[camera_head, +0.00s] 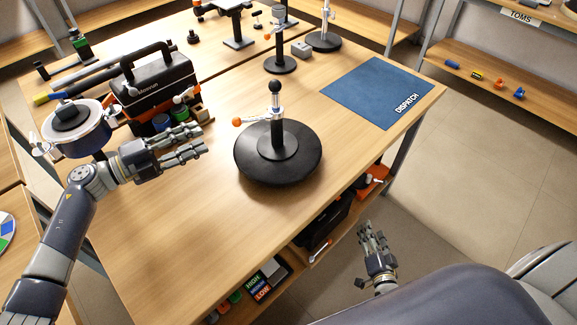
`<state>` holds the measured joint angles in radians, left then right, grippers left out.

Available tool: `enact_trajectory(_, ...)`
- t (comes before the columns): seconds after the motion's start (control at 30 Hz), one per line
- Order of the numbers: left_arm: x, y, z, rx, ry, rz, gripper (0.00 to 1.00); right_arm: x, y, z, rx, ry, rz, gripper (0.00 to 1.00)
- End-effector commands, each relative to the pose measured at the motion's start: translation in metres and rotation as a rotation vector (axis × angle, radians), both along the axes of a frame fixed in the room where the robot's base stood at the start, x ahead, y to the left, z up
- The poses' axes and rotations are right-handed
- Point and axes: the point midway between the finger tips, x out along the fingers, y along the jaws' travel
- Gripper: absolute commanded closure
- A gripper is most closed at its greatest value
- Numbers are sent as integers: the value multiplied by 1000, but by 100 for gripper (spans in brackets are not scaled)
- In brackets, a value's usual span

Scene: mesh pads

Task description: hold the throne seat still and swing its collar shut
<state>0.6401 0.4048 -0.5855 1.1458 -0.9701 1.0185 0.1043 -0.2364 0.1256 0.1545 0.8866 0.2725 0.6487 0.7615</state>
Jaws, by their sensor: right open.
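The throne seat (262,170) is a black round disc lying flat on the wooden table, with a short dark post standing up from its middle. The collar (276,116) is a silver ring around the post near its top, with an orange-tipped lever (238,121) sticking out to the left. A black ball knob tops the post. Whether the collar is fully open is too small to tell. My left gripper (201,142) is open and empty, left of the seat and apart from it, fingers pointing right. My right gripper (370,228) is open and empty, beyond the table's front edge.
A black tool case (155,85) and a silver-blue drum (80,137) stand at the left. A blue DISPATCH mat (375,90) lies at the right. Other stands (279,62) are at the back. The table is clear in front of the seat. A shelf with bins is below.

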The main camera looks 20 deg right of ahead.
Motion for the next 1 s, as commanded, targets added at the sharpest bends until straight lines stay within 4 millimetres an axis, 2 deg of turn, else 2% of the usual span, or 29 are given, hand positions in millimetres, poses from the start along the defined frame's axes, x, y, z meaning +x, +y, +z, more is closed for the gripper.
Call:
enact_trajectory(0.03,0,0,0,0,0,0,67,14,-13,27,26,-101,-38,49)
enact_trajectory(0.1,0,0,0,0,0,0,67,31,-27,63,70,-238,-82,49)
enact_trajectory(0.27,0,0,0,0,0,0,67,75,-43,147,187,-521,-135,49)
enact_trajectory(0.47,0,0,0,0,0,0,67,132,-37,254,371,-815,-132,49)
enact_trajectory(0.5,0,0,0,0,0,0,67,141,-34,276,420,-873,-126,49)
enact_trajectory(0.6,0,0,0,0,0,0,67,160,-19,326,608,-1003,-105,49)
enact_trajectory(0.67,0,0,0,0,0,0,67,166,-1,337,781,-1034,-94,49)
enact_trajectory(0.7,0,0,0,0,0,0,67,167,14,334,911,-1027,-93,49)
enact_trajectory(0.77,0,0,0,0,0,0,67,168,40,324,1110,-996,-93,49)
enact_trajectory(0.9,0,0,0,0,0,0,67,161,112,297,1571,-868,-111,49)
enact_trajectory(1.0,0,0,0,0,0,0,67,152,159,287,1840,-772,-130,49)
